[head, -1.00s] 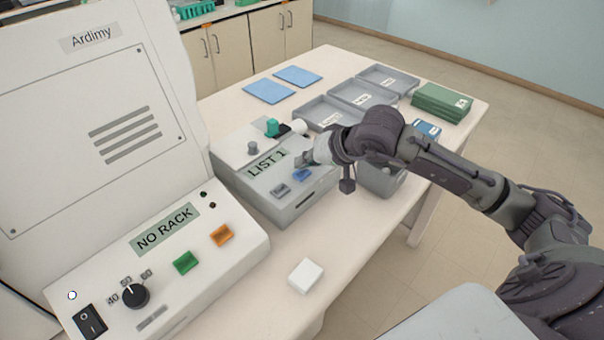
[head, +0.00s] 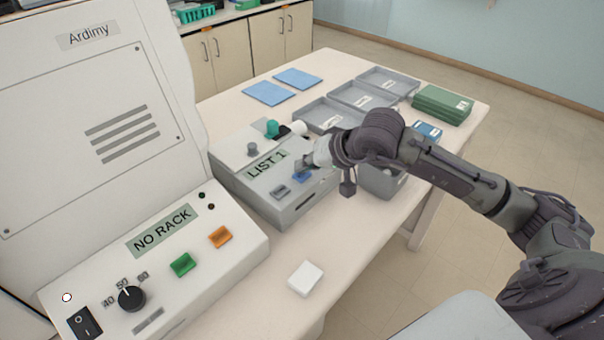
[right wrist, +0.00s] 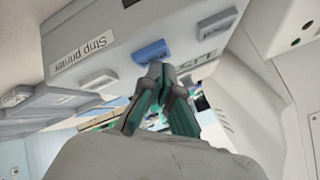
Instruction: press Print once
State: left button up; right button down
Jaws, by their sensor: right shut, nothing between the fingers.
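The grey strip printer (head: 262,172) stands on the table with its display reading LIST 1. A grey button (head: 281,191) and a blue button (head: 302,177) sit on its sloping top. In the right wrist view, the label Strip printer (right wrist: 82,46), the blue button (right wrist: 152,52) and the grey button (right wrist: 218,23) show. I cannot read any button's lettering. My right gripper (head: 304,164) is shut and empty, its fingertips (right wrist: 156,70) right by the blue button. Whether they touch it, I cannot tell. My left gripper is out of view.
A large white machine (head: 160,240) with a NO RACK display stands at left. A white block (head: 306,279) lies on the front of the table. Grey trays (head: 388,82), green boxes (head: 442,104) and blue sheets (head: 268,93) lie behind the printer.

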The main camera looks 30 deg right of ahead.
aim_at(305, 175)
jog(key=shift+f+b, duration=0.25)
jog(key=shift+b, duration=0.1)
dwell(0.6)
jog(key=shift+r, duration=0.8)
jog(key=shift+r+p, duration=1.3)
jog(key=shift+r, duration=1.2)
jog(key=shift+f, duration=0.1)
